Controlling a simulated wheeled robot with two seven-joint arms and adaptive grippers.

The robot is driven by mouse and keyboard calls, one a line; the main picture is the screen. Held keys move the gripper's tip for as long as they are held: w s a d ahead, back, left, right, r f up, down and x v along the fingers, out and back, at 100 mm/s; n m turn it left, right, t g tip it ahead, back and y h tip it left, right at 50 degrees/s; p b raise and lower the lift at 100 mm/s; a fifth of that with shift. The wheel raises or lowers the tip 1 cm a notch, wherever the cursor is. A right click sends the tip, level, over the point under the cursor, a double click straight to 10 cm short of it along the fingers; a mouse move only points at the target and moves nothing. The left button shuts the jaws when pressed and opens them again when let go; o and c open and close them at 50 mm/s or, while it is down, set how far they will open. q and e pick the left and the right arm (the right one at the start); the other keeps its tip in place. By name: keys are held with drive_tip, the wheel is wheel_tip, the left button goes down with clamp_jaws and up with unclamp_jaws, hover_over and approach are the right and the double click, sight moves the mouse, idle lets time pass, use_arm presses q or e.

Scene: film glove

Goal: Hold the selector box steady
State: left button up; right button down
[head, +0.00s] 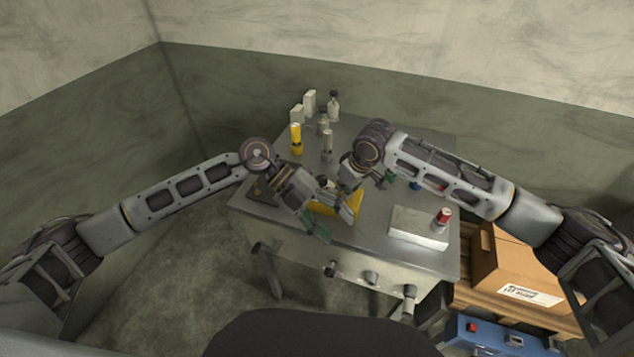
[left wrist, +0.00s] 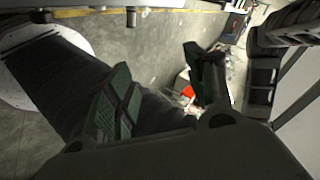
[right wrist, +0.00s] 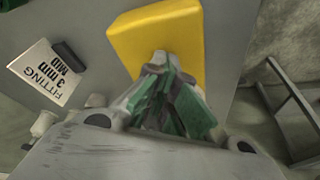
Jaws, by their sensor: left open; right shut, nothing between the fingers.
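A yellow block-like box (head: 325,208), the likeliest selector box, lies on the grey table near its front edge, partly hidden by my grippers. It also shows at the top of the right wrist view (right wrist: 150,35). My right gripper (right wrist: 163,65) is shut and empty, with its tips over the near part of the yellow box; I cannot tell whether they touch it. My left gripper (head: 332,221) is open at the table's front edge, beside and partly in front of the box. In the left wrist view its green-padded fingers (left wrist: 165,88) stand apart with nothing between them.
A white box (head: 420,232) with a red can (head: 443,216) stands to the right. A yellow bottle (head: 296,138) and several other containers stand at the back left. A cardboard box (head: 515,262) is right of the table.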

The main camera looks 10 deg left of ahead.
use_arm(q)
drive_tip(key=w+a+f+n+t+h, duration=0.1)
drive_tip(key=w+a+n+t, duration=0.2)
drive_tip(key=n, duration=0.4)
drive_tip(key=w+a+f+n+t+h, duration=0.2)
drive_tip(key=w+a+n+t, duration=0.1)
drive_tip(key=a+n+t, duration=0.3)
drive_tip(key=w+a+f+n+t+h, duration=0.1)
drive_tip(key=a+n+t, duration=0.4)
drive_tip(key=n, duration=0.5)
drive_tip(key=shift+w+a+f, duration=0.25)
drive_tip(key=shift+w+a, duration=0.05)
drive_tip(key=shift+w, duration=0.4)
drive_tip(key=shift+w+a+f, duration=0.25)
drive_tip(key=shift+w, duration=0.4)
drive_tip(key=shift+w+d, duration=0.1)
drive_tip(key=shift+r+x, duration=0.2)
drive_tip(key=shift+x, duration=5.65)
drive_tip(key=shift+c, duration=0.2)
drive_tip(key=c, duration=1)
